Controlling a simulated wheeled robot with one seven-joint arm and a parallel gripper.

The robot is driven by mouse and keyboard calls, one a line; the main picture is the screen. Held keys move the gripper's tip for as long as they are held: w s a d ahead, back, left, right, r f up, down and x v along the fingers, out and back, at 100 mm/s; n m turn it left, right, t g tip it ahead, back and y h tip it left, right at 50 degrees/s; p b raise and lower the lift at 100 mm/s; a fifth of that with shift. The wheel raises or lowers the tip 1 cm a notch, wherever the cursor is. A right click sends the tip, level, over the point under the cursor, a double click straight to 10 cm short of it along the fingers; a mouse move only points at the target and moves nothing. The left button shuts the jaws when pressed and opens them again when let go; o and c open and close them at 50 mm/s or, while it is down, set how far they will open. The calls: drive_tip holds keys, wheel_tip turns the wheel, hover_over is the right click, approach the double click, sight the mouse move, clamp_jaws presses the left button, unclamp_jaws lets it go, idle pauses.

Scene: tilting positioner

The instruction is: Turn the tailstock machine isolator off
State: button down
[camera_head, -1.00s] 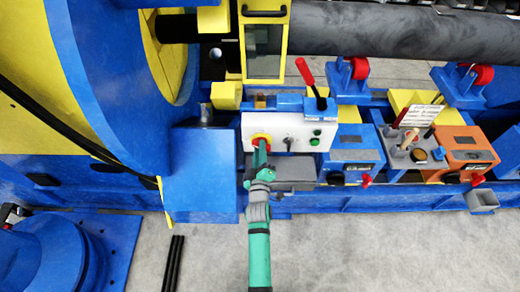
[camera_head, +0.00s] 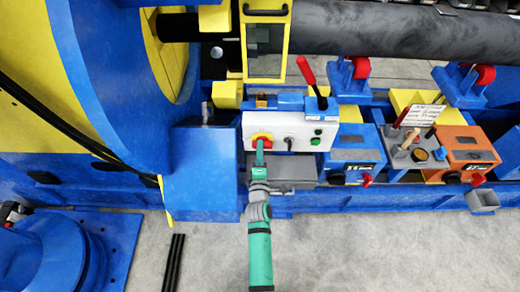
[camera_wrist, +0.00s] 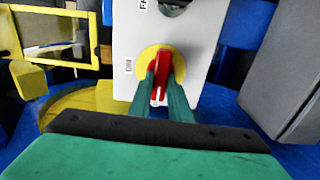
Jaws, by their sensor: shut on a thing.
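The isolator is a red rotary handle on a yellow disc (camera_head: 262,138) at the left end of a light panel (camera_head: 300,135). In the wrist view the red handle (camera_wrist: 161,78) stands upright in the picture, in front of its yellow plate (camera_wrist: 146,58). My gripper (camera_head: 260,147) reaches it from the front, and in the wrist view its two green fingers (camera_wrist: 162,90) are shut on the handle, one on each side. Letters show on the panel at the left and top, only partly readable. The fingers hide part of the handle.
The panel also has a small dark switch (camera_head: 289,140) and green buttons (camera_head: 316,136). A red lever (camera_head: 308,75) rises behind it. A large blue wheel (camera_head: 90,70) stands at left; blue and orange boxes (camera_head: 468,150) stand at right.

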drive_tip(key=shift+f, duration=0.1)
idle(0.3)
drive_tip(key=c, duration=1.6)
unclamp_jaws()
drive_tip(key=shift+c, duration=0.2)
drive_tip(key=s, duration=1.1)
drive_tip(key=s+f+m+g, duration=0.15)
drive_tip(key=s+m, duration=0.65)
drive_tip(key=s, duration=1.2)
drive_tip(key=s+r+m, duration=0.4)
drive_tip(key=s+m, duration=0.1)
drive_tip(key=s, duration=0.3)
drive_tip(key=s+r+m+g, duration=0.1)
drive_tip(key=s+r+m, duration=0.3)
drive_tip(key=s, duration=0.3)
drive_tip(key=shift+s+d+r+m, duration=0.3)
drive_tip(key=shift+s+d+m, duration=0.1)
drive_tip(key=shift+m, duration=0.1)
